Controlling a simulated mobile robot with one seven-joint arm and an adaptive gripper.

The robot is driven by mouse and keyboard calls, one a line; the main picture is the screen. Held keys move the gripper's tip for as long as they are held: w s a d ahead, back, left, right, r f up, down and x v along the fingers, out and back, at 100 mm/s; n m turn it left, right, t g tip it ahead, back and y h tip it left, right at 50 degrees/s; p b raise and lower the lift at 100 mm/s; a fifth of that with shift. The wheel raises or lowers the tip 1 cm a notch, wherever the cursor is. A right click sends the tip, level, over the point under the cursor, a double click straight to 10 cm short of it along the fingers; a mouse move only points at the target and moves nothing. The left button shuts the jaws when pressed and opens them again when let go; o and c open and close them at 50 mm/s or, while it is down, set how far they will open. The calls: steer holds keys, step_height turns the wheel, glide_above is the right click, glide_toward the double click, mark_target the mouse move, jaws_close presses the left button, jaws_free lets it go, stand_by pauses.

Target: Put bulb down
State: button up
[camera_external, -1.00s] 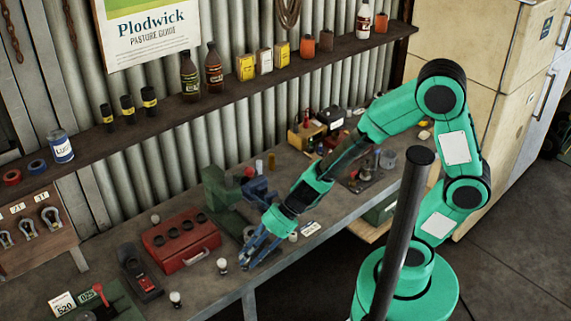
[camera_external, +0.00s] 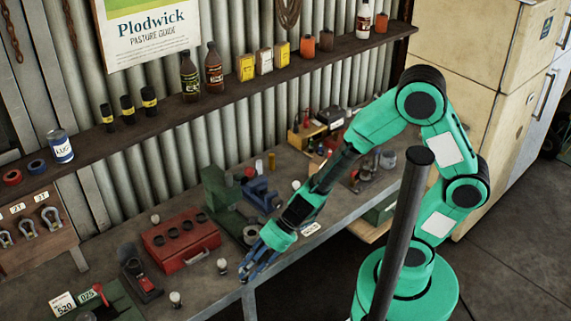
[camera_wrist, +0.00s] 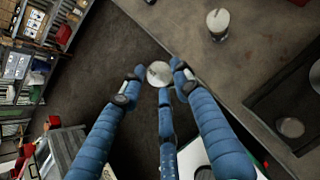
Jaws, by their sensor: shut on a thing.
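My gripper (camera_external: 246,275), with blue fingers, is low at the bench's front edge. In the wrist view its fingertips (camera_wrist: 160,78) are closed around a pale round bulb (camera_wrist: 158,73), which appears against the dark floor beside the bench edge. The held bulb is hard to make out in the external view. Other pale bulbs stand on the bench (camera_external: 205,278): one just left of my gripper (camera_external: 222,266), one nearer the front (camera_external: 175,298), and one behind the red box (camera_external: 155,218). I cannot tell whether the held bulb touches the bench.
A red box (camera_external: 192,257) with round dark openings is left of my gripper. A green machine (camera_external: 222,200) and a blue vise (camera_external: 262,195) stand behind it. A black handheld device (camera_external: 143,281) lies further left. Some bare bench shows between the red box and the front edge.

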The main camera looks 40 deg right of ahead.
stand_by(0.3)
steer(key=w+a, duration=0.3)
steer(key=w+a+f, duration=0.1)
steer(key=w+a, duration=0.7)
steer(key=shift+w+a+f+b, duration=0.1)
steer(key=shift+a+f+b, duration=0.15)
steer(key=shift+b, duration=0.15)
steer(key=shift+f, duration=0.1)
steer(key=shift+f+b, duration=0.6)
steer(key=shift+f, duration=1.05)
steer(key=shift+f, duration=0.15)
steer(key=o, duration=1.2)
steer(key=shift+r, duration=0.2)
